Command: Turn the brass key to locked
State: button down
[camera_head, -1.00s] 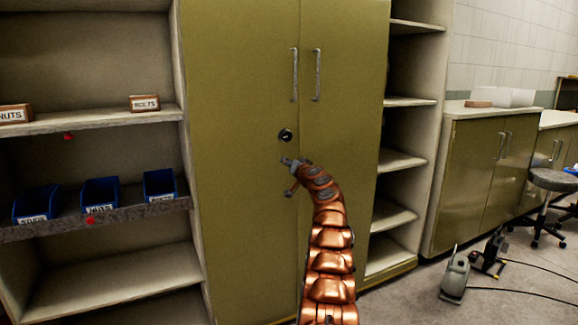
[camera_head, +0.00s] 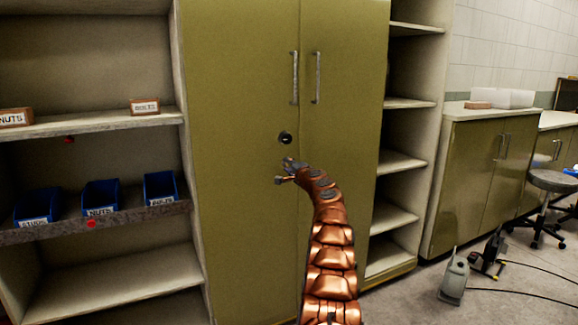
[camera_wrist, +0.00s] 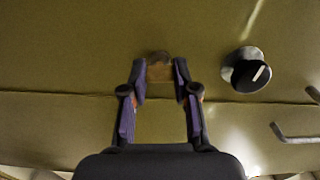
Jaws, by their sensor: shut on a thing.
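The dark round lock (camera_head: 285,138) sits on the left door of the olive cabinet (camera_head: 240,70), below the handles. In the wrist view the lock (camera_wrist: 250,74) has a silver collar and a black face with a white slanted line. My gripper (camera_head: 286,172) is below the lock in the head view and apart from it. In the wrist view my gripper (camera_wrist: 160,72) is shut on a blurred brass-coloured piece, apparently the brass key (camera_wrist: 159,66), left of the lock. The key's far end is not clear.
Open shelves with blue bins (camera_head: 101,197) stand left, and empty shelves (camera_head: 400,160) stand right. Free space lies in front of the doors.

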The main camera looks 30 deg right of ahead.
jog(key=shift+m, duration=0.5)
jog(key=c, duration=0.9)
grip_release()
jog(key=shift+s, duration=0.15)
jog(key=shift+s+a, duration=0.2)
jog(key=shift+s, duration=2.75)
jog(key=shift+s+a, duration=0.2)
jog(key=shift+s, duration=2.7)
